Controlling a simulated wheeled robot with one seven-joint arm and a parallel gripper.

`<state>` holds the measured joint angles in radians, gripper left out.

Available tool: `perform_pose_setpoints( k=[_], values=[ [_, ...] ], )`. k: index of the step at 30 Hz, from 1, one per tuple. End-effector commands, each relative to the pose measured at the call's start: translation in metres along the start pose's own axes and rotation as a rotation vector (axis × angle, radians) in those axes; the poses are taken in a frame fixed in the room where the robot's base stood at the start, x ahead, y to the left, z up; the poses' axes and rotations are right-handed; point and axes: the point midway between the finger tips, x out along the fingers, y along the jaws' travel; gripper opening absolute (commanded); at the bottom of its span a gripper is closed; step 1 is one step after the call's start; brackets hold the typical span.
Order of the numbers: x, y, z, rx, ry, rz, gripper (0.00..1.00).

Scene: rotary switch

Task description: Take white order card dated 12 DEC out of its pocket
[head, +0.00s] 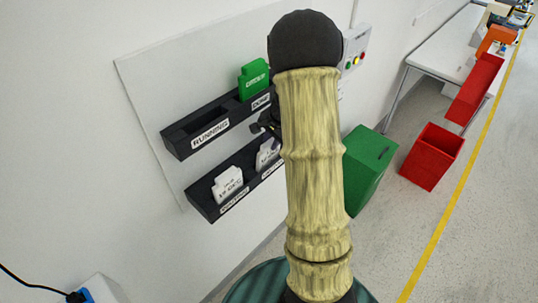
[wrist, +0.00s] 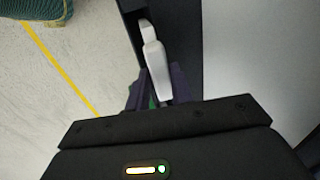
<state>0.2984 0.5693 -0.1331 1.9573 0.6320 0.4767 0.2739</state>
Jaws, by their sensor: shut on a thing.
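Two white cards stand in the lower black rack on the wall board. The left white card (head: 228,184) is in the pocket labelled WAITING, and the right white card (head: 267,154) is in the pocket beside it. Both bear a DEC date, too small to read surely. My gripper (head: 268,124) is at the top of the right card, partly hidden behind my arm. In the wrist view, my fingers (wrist: 161,92) are shut on the nearer white card (wrist: 157,68); the other white card (wrist: 147,31) shows beyond it. The held card's lower part is hidden.
The upper rack has an empty RUNNING pocket (head: 208,127) and a green card (head: 253,79) in its right pocket. A control box (head: 356,47) with buttons is on the wall to the right. A green bin (head: 368,168) and red bin (head: 433,157) stand on the floor.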

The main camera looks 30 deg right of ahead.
Motion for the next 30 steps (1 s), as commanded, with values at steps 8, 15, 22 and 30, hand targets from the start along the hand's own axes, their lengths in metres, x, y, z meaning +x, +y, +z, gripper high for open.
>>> perform_pose_setpoints(
  k=[8, 15, 22, 30],
  values=[
    [-0.001, -0.001, 0.000, 0.000, 0.001, -0.001, 0.10],
    [-0.010, -0.004, 0.000, 0.000, 0.001, -0.002, 0.10],
    [-0.018, -0.007, 0.000, 0.000, 0.001, -0.002, 0.10],
    [-0.029, -0.010, 0.000, 0.000, 0.001, -0.003, 0.10]
  ],
)
